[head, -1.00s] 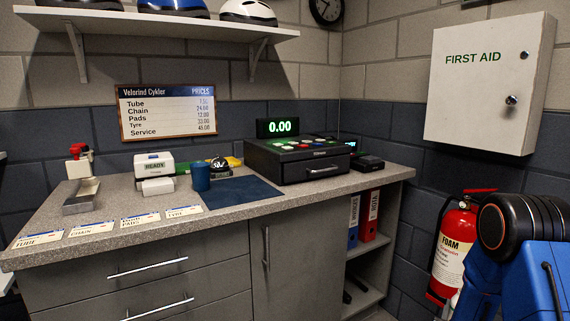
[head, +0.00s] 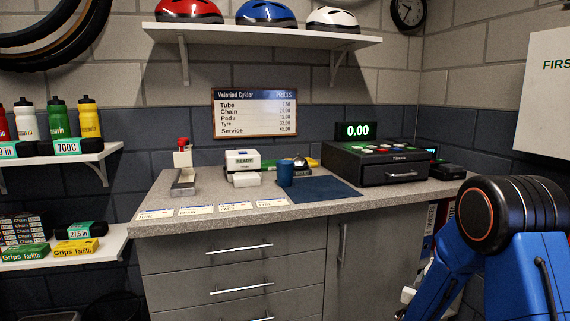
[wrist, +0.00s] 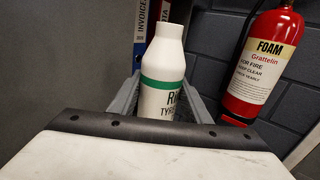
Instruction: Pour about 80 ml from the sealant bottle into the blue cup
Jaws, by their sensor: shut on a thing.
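The blue cup (head: 285,174) stands upright on the grey counter (head: 150,222), at the left edge of a dark blue mat, in the head view. In the wrist view, my gripper (wrist: 163,95) is shut on a white bottle (wrist: 163,72) with a green band and partly hidden lettering, which I take to be the sealant bottle. Its neck points up in that view, and its lower part is hidden behind my gripper. My gripper and the bottle are low beside the counter, away from the cup. In the head view my arm covers the lower right, and the jaws cannot be made out.
A cash register (head: 375,163) stands right of the mat (head: 325,190). A white READY box (head: 243,161) and a small dark device stand near the cup. Price cards lie along the front edge. A fire extinguisher (wrist: 262,65) and binders (wrist: 150,28) are close to my gripper.

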